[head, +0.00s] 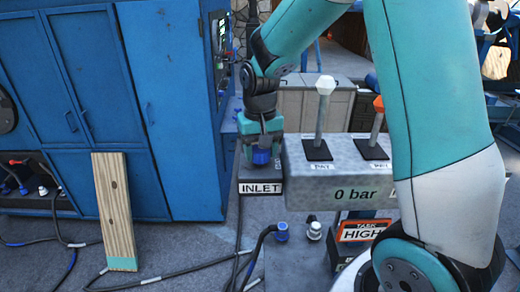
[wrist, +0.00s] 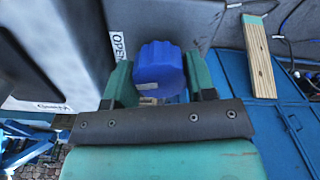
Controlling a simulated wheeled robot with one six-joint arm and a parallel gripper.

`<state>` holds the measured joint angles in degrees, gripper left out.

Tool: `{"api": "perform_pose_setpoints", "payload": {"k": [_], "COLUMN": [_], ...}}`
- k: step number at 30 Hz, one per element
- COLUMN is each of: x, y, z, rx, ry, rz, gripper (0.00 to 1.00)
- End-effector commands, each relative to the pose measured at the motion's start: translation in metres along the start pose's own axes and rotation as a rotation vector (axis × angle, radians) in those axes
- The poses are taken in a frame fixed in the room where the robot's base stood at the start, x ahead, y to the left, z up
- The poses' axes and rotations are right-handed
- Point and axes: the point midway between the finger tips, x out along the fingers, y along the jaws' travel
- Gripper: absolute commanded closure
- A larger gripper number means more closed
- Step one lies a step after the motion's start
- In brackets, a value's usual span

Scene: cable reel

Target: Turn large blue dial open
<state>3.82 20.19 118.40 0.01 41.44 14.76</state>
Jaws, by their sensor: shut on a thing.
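The large blue dial (head: 262,157) sits above the INLET label at the left end of the grey control box. In the wrist view the blue dial (wrist: 160,70) has a ridged edge and lies between the two green fingers. My gripper (head: 261,143) points down over the dial, with a finger on each side of it, shut on it. The gripper also shows in the wrist view (wrist: 151,85). Part of an OPEN label (wrist: 118,46) shows beside the dial. The dial's underside is hidden.
The grey box (head: 300,180) carries two levers, one white-tipped (head: 325,85) and one orange-tipped (head: 378,104), and reads 0 bar. A HIGH task sign (head: 362,231) stands below. A wooden plank (head: 115,205) leans on blue cabinets (head: 90,90). Cables lie on the floor.

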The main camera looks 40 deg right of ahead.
Motion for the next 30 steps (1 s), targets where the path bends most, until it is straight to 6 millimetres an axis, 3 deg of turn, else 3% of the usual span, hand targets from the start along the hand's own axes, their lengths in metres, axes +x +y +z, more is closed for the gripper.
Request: {"api": "perform_pose_setpoints", "payload": {"k": [12,30], "x": [-0.0009,-0.001], "y": [-0.0007,-0.0007], "z": [-0.0003,-0.0005], "rx": [0.232,0.285], "ry": [0.002,0.002], "rz": [-0.002,-0.002], "gripper": [0.73,0.73]}}
